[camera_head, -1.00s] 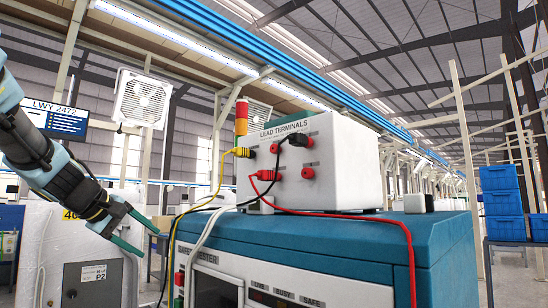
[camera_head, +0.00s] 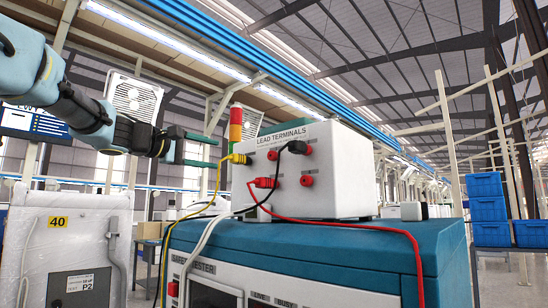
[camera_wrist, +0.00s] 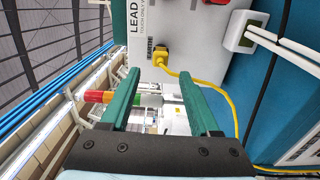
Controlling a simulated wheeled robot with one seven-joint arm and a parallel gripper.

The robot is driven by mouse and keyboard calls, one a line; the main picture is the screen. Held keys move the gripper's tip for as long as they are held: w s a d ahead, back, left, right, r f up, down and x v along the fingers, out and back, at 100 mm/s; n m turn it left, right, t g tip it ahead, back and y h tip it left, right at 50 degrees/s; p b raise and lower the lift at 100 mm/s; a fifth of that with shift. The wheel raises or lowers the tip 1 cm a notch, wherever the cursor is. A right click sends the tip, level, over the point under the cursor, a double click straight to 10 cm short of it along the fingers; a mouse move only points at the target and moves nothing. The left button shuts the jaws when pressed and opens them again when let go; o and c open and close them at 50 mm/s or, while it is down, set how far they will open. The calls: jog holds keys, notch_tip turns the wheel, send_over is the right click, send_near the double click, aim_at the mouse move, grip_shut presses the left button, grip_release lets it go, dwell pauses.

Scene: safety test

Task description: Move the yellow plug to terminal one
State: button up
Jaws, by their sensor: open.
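The yellow plug (camera_head: 239,158) sits at the left edge of the white LEAD TERMINALS box (camera_head: 345,165), its yellow cable hanging down. In the wrist view the yellow plug (camera_wrist: 158,55) is ahead of and between my fingertips, beside a small dark label. My gripper (camera_head: 210,151) is open and empty, its two green fingers pointing right toward the plug, with a gap between. The fingers also show in the wrist view (camera_wrist: 160,75). A black plug (camera_head: 295,147) and a red plug (camera_head: 264,183) are on the box's front. Which terminal is number one is not readable.
Red sockets (camera_head: 306,181) show on the box front. The box stands on a teal tester cabinet (camera_head: 350,245); red, black and white cables drape over it. A red-and-amber stack light (camera_head: 236,125) rises behind the plug. Blue crates (camera_head: 487,205) are at the right.

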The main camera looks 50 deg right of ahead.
aim_at(231, 159)
jog(key=shift+s+d+p, duration=0.15)
jog(key=shift+d+p, duration=0.75)
jog(key=shift+d, duration=1.35)
jog(key=shift+s+d+p, duration=0.1)
jog(key=shift+d+p, duration=0.8)
jog(key=shift+d, duration=1.35)
jog(key=shift+b, duration=0.65)
jog(key=shift+c, duration=0.2)
grip_shut()
jog(key=shift+a+f, duration=0.1)
jog(key=shift+w+a+b, duration=0.2)
jog(key=shift+a+b, duration=1.95)
jog(key=shift+a, duration=0.75)
